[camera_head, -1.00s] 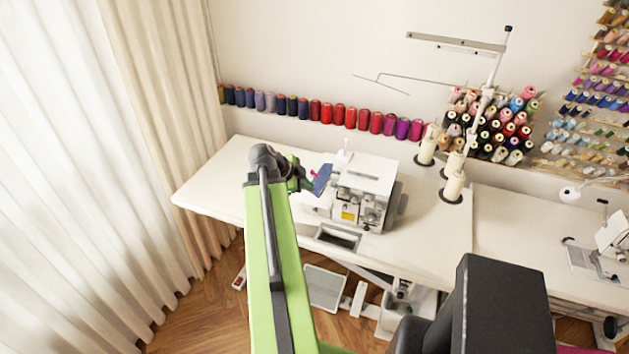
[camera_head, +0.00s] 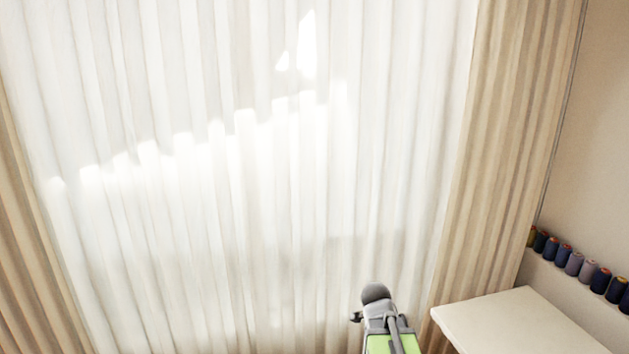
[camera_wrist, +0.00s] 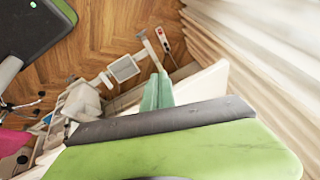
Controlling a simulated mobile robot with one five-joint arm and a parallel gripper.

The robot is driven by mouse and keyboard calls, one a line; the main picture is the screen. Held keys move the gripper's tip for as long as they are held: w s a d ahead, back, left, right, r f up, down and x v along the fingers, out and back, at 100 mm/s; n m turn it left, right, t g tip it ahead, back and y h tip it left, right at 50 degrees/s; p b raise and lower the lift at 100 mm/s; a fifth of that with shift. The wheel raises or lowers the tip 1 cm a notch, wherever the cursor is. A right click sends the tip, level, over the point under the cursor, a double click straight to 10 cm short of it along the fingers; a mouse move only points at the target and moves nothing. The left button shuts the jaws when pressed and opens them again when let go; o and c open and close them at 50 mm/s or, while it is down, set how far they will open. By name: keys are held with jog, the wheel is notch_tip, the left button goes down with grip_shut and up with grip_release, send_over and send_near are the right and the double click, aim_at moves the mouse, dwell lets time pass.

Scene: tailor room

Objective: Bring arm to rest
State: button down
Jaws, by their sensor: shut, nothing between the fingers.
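The upper end of my green and grey arm shows low in the head view, in front of the white curtain and left of the white table. My gripper (camera_wrist: 157,90) appears in the wrist view as a pale green shape beyond a dark grey band and a large green part of my arm. It is shut, with nothing between its fingers. The gripper's fingers are not clear in the head view.
The sheer curtain (camera_head: 230,220) fills most of the head view. The white table's (camera_head: 510,318) corner and several thread spools (camera_head: 574,263) are at the right. The wrist view shows wooden floor (camera_wrist: 115,40), a pedal (camera_wrist: 124,68) and a power strip (camera_wrist: 163,38).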

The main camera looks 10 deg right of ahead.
jog(key=s+a+f+n+y, duration=0.1)
jog(key=a+n+y, duration=0.1)
jog(key=a+n, duration=0.8)
jog(key=s+a+f+n+g+y, duration=0.1)
jog(key=a+n+y, duration=0.2)
jog(key=a+n, duration=0.7)
jog(key=shift+s+a+f+n, duration=0.2)
jog(key=shift+s+a+n, duration=0.2)
jog(key=shift+a, duration=1.25)
